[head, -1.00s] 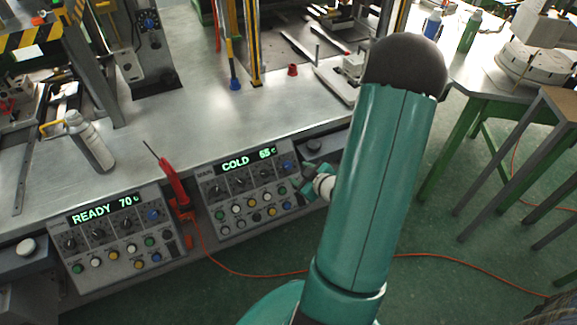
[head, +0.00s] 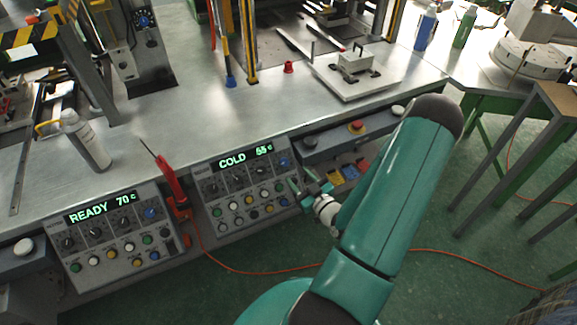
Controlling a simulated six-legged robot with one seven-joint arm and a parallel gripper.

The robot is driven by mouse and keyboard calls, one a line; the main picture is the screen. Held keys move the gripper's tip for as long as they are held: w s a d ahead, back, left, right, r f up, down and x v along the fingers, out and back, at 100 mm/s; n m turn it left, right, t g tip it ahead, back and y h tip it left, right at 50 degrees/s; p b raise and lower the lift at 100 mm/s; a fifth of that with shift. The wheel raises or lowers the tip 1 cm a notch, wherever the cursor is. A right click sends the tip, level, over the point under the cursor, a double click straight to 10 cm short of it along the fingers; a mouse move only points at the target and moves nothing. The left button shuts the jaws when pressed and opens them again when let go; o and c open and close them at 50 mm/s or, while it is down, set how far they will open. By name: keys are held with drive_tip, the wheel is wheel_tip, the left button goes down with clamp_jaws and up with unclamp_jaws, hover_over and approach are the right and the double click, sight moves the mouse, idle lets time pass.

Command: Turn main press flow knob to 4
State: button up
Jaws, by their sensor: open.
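Two sloped control panels with knobs and coloured buttons are on the front of the bench. The right panel (head: 196,181) has a green display (head: 245,156) reading COLD and what looks like 55 c. Below it is a row of dark knobs (head: 238,181) and a blue knob (head: 284,162). The left panel (head: 60,224) reads READY 70 c, with a similar row of dark knobs (head: 95,233). Labels and knob settings are too small to read, so I cannot tell which is the main press flow knob. My gripper (head: 299,183) is open and empty, close to the right panel's right edge; contact cannot be told.
A red tool (head: 171,182) stands in a holder between the panels, its orange cable (head: 260,273) crossing the floor. A box with a red button (head: 356,127) is right of the right panel. A spray can (head: 86,141) stands on the bench. Green-legged tables are at right.

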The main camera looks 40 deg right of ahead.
sight(285, 162)
drive_tip(key=w, duration=0.4)
drive_tip(key=w+d, duration=0.1)
drive_tip(key=w, duration=0.1)
drive_tip(key=shift+w, duration=0.2)
drive_tip(key=c, duration=1)
drive_tip(key=shift+o, duration=0.2)
